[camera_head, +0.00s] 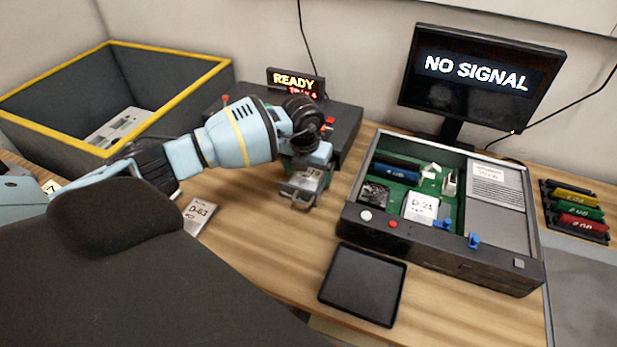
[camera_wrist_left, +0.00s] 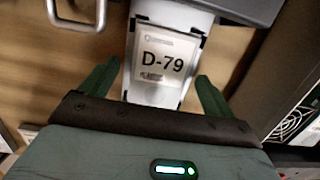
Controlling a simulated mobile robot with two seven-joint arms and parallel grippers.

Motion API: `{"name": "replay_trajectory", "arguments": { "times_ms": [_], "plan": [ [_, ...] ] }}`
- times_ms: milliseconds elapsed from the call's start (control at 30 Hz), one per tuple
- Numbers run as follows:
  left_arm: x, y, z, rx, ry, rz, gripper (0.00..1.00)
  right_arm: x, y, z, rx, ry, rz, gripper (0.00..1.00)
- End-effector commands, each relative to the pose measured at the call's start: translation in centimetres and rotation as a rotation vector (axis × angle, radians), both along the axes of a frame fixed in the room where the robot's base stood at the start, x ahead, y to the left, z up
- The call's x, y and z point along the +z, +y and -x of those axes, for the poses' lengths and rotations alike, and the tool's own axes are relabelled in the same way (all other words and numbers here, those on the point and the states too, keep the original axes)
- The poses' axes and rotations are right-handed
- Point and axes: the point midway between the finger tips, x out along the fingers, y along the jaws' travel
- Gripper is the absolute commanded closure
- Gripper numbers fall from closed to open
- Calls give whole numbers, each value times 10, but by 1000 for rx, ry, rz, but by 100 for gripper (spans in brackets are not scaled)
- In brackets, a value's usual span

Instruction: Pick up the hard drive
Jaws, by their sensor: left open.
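A hard drive labelled D-79 (camera_wrist_left: 163,62) lies between the two green fingers of my left gripper (camera_wrist_left: 158,82) in the left wrist view. The fingers are apart, with a gap on each side of the drive. In the head view my left gripper (camera_head: 308,158) is over a metal piece with a handle (camera_head: 302,188) in front of the dark READY unit, and hides most of the drive. Another drive, D-63 (camera_head: 199,214), lies on the table to the left. A drive labelled D-21 (camera_head: 421,207) sits in the open computer case. My right gripper is not in view.
The open computer case (camera_head: 445,247) stands right of my left gripper. The dark READY unit (camera_head: 347,120) is behind it. A black tray (camera_head: 363,285) lies in front. A yellow-rimmed bin (camera_head: 75,137) is at the left, a monitor (camera_head: 478,80) at the back.

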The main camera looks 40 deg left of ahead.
Motion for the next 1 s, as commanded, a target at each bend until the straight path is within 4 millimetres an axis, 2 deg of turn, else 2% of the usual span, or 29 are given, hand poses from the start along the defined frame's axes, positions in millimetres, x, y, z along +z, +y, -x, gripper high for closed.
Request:
{"name": "replay_trajectory", "arguments": {
  "times_ms": [133, 167, 567, 833, 1000],
  "plan": [
    [0, 0, 0, 0, 0, 0, 11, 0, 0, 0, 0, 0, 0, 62],
    [0, 0, 0, 0, 0, 0, 14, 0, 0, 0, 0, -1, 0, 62],
    [1, 0, 0, 0, 0, 0, 65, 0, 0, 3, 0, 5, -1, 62],
    [5, 0, -1, 0, -3, -1, 65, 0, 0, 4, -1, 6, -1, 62],
    [26, 1, -1, 0, -6, -1, 65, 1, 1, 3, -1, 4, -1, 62]
  ]
}}
